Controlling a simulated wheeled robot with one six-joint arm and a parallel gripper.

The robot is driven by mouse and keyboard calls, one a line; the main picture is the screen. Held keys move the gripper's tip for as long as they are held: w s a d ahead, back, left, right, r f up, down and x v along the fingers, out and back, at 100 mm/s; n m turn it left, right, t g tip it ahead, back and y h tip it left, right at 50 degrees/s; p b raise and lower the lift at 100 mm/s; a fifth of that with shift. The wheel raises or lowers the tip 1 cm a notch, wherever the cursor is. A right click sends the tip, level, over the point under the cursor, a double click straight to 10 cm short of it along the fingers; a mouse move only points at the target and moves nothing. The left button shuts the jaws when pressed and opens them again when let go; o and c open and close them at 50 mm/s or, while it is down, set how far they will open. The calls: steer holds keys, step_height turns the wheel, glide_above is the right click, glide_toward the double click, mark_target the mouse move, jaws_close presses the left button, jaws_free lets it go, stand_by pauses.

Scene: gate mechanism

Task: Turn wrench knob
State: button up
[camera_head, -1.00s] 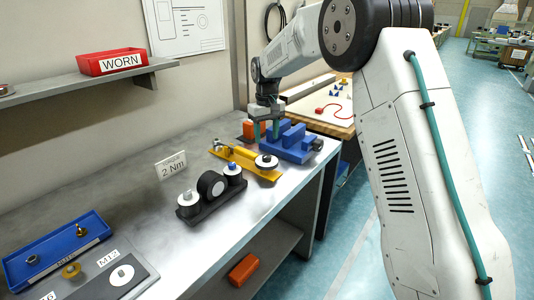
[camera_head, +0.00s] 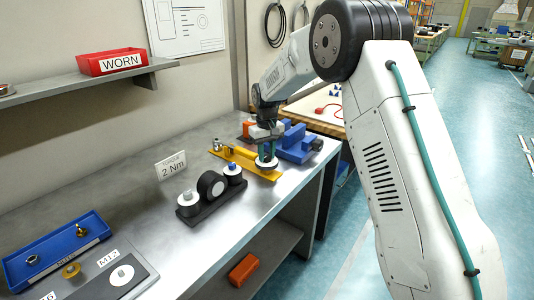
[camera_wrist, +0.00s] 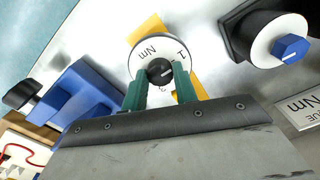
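The yellow torque wrench (camera_head: 238,157) lies on the bench. Its round white dial (camera_head: 266,166) is at the near right end. In the wrist view the dial (camera_wrist: 147,46) carries "Nm" lettering and a black knob (camera_wrist: 160,71) with a white mark. My gripper (camera_head: 267,152) is above the dial, pointing down. In the wrist view the two teal fingers of my gripper (camera_wrist: 160,84) are apart, one on either side of the knob. I cannot tell whether they touch it. The fingers partly hide the dial and the wrench body.
A blue vise (camera_head: 297,146) stands close to the right. A black stand with dials (camera_head: 211,186) and a "2 Nm" card (camera_head: 171,165) are to the left. A blue tray (camera_head: 57,250) lies at the far left. A red WORN bin (camera_head: 111,62) sits on the shelf.

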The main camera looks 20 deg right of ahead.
steer(key=shift+c, duration=0.6)
steer(key=m, duration=0.5)
steer(key=shift+m, duration=0.4)
steer(key=m, duration=0.5)
steer(key=shift+m, duration=0.4)
steer(key=o, duration=1)
steer(key=shift+r, duration=0.15)
